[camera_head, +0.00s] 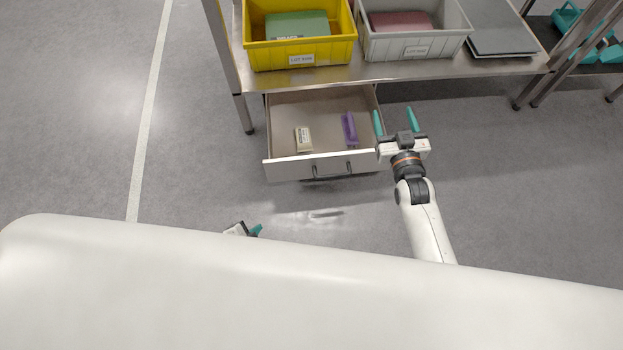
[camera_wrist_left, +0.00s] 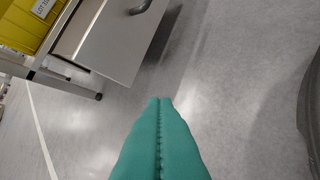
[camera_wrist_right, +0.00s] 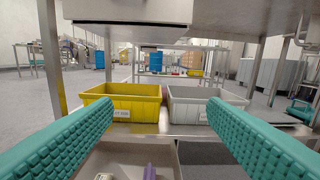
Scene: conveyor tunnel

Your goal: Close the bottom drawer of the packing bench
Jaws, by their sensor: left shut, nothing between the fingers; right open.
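The packing bench (camera_head: 400,73) stands ahead of me at the top of the head view. Its drawer (camera_head: 290,167) is pulled out towards me, with a dark bar handle (camera_head: 332,170) on its front. A pale labelled box (camera_head: 304,139) and a purple object (camera_head: 349,129) lie inside it. My right gripper (camera_head: 394,120) is open and empty, beside the drawer's right side. My left gripper (camera_head: 256,230) is mostly hidden behind my own body in the head view. In the left wrist view its fingers (camera_wrist_left: 160,130) are shut and empty, apart from the drawer front (camera_wrist_left: 118,45).
A yellow bin (camera_head: 300,55) and a grey bin (camera_head: 412,47) stand on the bench, with a flat grey panel (camera_head: 500,35) to their right. Another rack (camera_head: 590,50) with teal items is at the far right. The floor before the drawer is clear.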

